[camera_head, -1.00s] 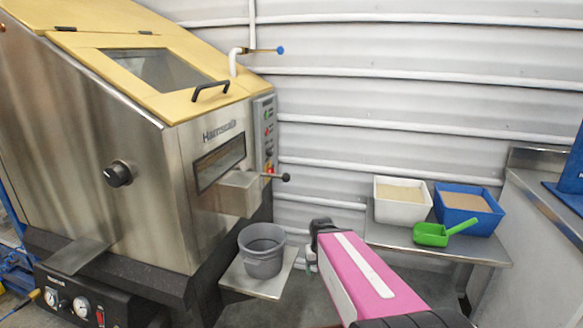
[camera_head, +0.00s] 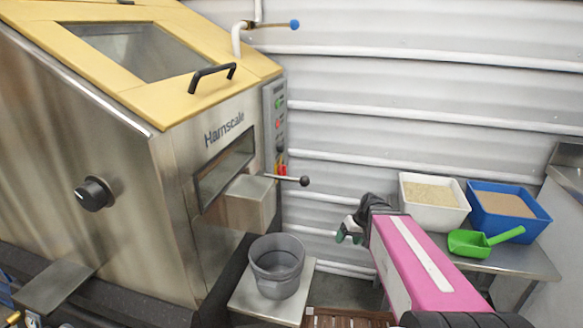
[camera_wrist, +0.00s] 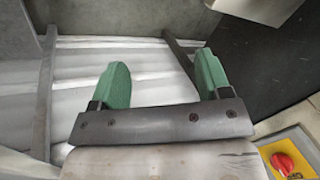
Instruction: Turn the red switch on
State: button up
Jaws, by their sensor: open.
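A red knob on a yellow plate shows at the lower right edge of the wrist view (camera_wrist: 283,163), to the right of my gripper and partly cut off. In the head view, a small red and yellow part (camera_head: 282,165), which looks like the same switch, sits low on the narrow control panel (camera_head: 275,118) of the steel machine. Its setting is too small to read. My gripper (camera_head: 350,231) is open and empty, right of the panel and lower than it. Its green fingers stand apart in the wrist view (camera_wrist: 160,84). They touch nothing that I can see.
A black-knobbed lever (camera_head: 303,181) sticks out beside the panel. A grey bucket (camera_head: 277,263) stands below the steel chute. A white tub (camera_head: 433,218), a blue tub (camera_head: 509,232) and a green scoop (camera_head: 485,241) are on the right bench. The corrugated wall is behind.

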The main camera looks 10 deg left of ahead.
jog(key=w+a+r+n+y, duration=0.6)
jog(key=w+a+r, duration=0.1)
jog(key=w+a, duration=0.2)
jog(key=n+t+y, duration=0.2)
jog(key=n+y, duration=0.4)
jog(key=y, duration=0.1)
send_near(285, 169)
jog(key=a, duration=0.3)
jog(key=w+a, duration=0.1)
jog(key=a, duration=0.2)
jog(key=w+a, duration=0.1)
jog(key=a, duration=0.3)
jog(key=shift+f, duration=0.35)
jog(key=c, duration=0.9)
